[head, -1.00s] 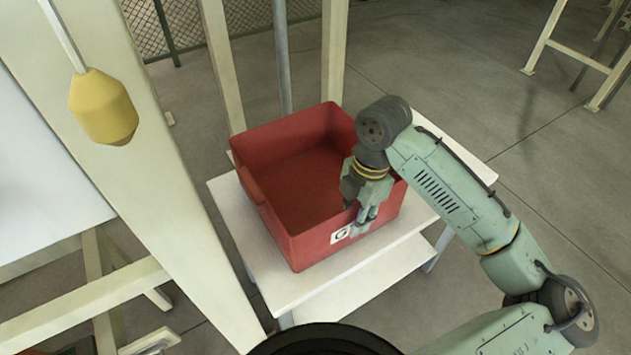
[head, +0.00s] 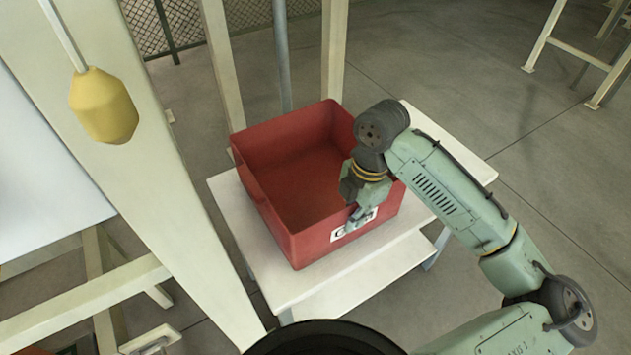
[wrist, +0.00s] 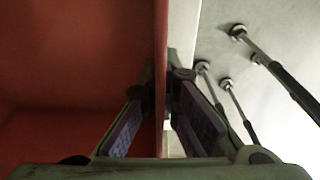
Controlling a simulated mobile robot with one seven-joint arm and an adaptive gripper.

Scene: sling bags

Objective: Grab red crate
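The red crate (head: 290,225) is an open, empty-looking box with a white label on its front wall. It stands upright on a white table. My gripper (head: 357,208) is at the crate's front right wall, near the label, pointing down over the rim. In the wrist view the crate wall (wrist: 160,60) runs between the two fingers of my gripper (wrist: 163,100). One finger is inside the crate and the other outside. The fingers stand apart, with narrow gaps beside the wall; contact at the tips is hard to make out.
The white table (head: 275,285) has bare surface around the crate and a lower shelf. A cream post (head: 150,190) stands close on the left, with a yellow hanging weight (head: 103,105) beside it. More posts and a mesh fence stand behind. Open floor lies to the right.

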